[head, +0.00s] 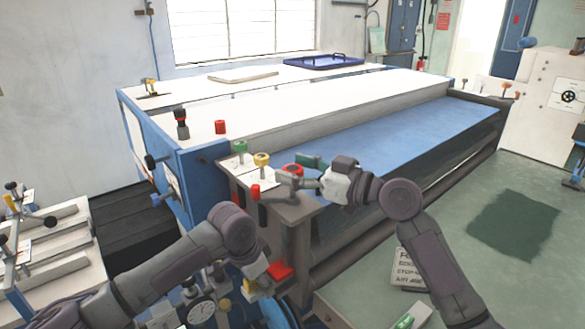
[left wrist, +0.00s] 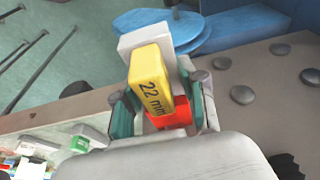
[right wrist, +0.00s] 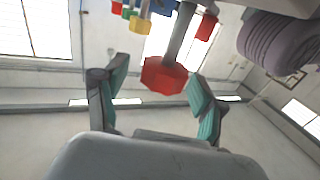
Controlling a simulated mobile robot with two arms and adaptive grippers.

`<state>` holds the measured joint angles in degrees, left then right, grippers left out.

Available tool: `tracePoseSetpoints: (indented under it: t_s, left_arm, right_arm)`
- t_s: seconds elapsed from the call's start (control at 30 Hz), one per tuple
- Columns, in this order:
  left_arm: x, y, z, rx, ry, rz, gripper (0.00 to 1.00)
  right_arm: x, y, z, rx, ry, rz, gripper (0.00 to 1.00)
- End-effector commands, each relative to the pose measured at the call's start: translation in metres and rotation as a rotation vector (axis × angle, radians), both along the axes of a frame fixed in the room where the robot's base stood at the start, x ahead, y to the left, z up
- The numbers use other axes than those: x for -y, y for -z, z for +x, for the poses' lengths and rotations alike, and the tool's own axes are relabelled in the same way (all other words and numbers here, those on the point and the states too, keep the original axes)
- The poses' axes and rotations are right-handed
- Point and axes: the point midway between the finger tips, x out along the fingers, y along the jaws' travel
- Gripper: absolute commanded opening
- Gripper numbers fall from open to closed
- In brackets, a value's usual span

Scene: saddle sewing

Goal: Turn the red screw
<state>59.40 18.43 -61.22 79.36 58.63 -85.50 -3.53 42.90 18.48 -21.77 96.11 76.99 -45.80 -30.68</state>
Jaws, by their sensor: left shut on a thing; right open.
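A red screw knob (head: 292,168) stands at the end of the grey rail on the blue machine. In the right wrist view the red knob (right wrist: 165,75) is many-sided, with a grey shaft. My right gripper (head: 302,177) is beside it in the head view. In its wrist view the open fingers (right wrist: 155,92) stand on either side of the knob, with gaps showing. My left gripper (head: 262,278) is low at the machine's front corner, shut on a yellow block marked 22 mm (left wrist: 152,85). A red part (left wrist: 172,116) shows between its fingers; how it joins the block is unclear.
Green (head: 239,147) and yellow (head: 261,159) knobs and a small red knob (head: 255,191) stand near the screw. A bench with clamps (head: 55,245) is at left.

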Motion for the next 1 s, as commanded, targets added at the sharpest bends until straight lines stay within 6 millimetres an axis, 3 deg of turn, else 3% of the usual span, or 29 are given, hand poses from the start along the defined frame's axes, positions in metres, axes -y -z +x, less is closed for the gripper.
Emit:
tracePoseSetpoints:
  t_s: [0.37,0.73,1.0]
  left_arm:
    - [0.0005,-0.0022,0.0009,0.003,0.0,-0.003,0.13]
    - [0.0005,-0.0022,0.0009,0.003,0.0,-0.003,0.13]
    - [0.0005,-0.0024,0.0009,0.003,0.001,-0.003,0.13]
  right_arm:
    - [-0.0059,-0.0004,0.0036,0.001,0.0,-0.002,0.7]
    - [-0.0053,-0.0003,0.0037,0.001,0.001,-0.002,0.1]
    - [-0.0054,0.0021,0.0041,-0.003,0.073,-0.01,0.09]
